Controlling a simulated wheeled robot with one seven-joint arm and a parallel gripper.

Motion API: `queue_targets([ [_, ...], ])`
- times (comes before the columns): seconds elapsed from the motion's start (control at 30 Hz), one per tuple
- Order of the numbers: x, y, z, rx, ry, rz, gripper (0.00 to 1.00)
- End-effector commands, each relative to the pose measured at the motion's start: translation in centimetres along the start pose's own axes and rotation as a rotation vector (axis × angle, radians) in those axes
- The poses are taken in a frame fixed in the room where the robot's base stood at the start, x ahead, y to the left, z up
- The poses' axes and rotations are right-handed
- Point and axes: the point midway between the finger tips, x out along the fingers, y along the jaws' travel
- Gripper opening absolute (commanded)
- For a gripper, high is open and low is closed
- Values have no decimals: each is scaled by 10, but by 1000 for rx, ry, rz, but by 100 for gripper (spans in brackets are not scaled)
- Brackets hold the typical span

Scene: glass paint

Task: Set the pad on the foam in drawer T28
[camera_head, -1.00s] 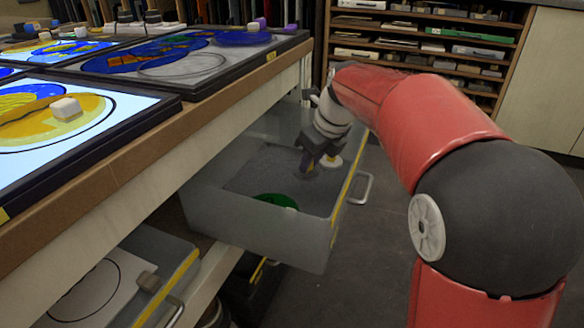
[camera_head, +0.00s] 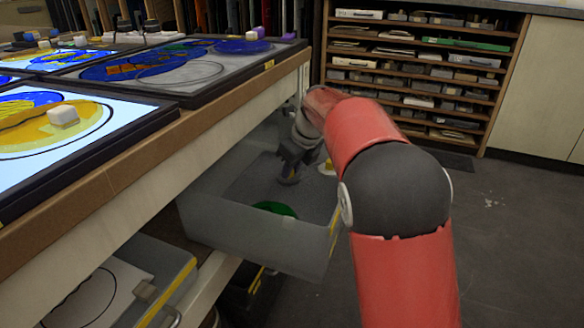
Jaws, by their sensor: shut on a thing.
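An open grey drawer (camera_head: 262,243) juts out from under the worktable, with dark grey foam (camera_head: 252,180) on its floor. I cannot read a label on it. My gripper (camera_head: 288,180) reaches down into this drawer, over or at the foam, with its fingers pointing down. It is shut on a small dark thing, apparently the pad, mostly hidden by the fingers. Whether the pad touches the foam I cannot tell. A green disc (camera_head: 273,208) lies in the front of the drawer. A small white and yellow thing (camera_head: 327,167) sits right of my gripper.
The worktable (camera_head: 150,145) overhangs the drawer at the left and carries painted glass panels (camera_head: 185,66). A lower drawer (camera_head: 165,272) is also open. A shelf rack (camera_head: 420,75) stands behind.

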Motion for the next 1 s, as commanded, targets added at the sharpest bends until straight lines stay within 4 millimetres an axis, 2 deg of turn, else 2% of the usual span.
queue_targets([
  [0.07,2,0,-1,0,1,1,0],
  [0.1,2,0,-1,0,0,0,24],
  [0.23,2,0,-1,0,0,0,41],
  [0.57,-1,0,0,0,-1,-1,41],
  [0.77,-32,-1,1,0,-3,-3,41],
  [1.0,-85,-1,1,1,-2,-2,41],
])
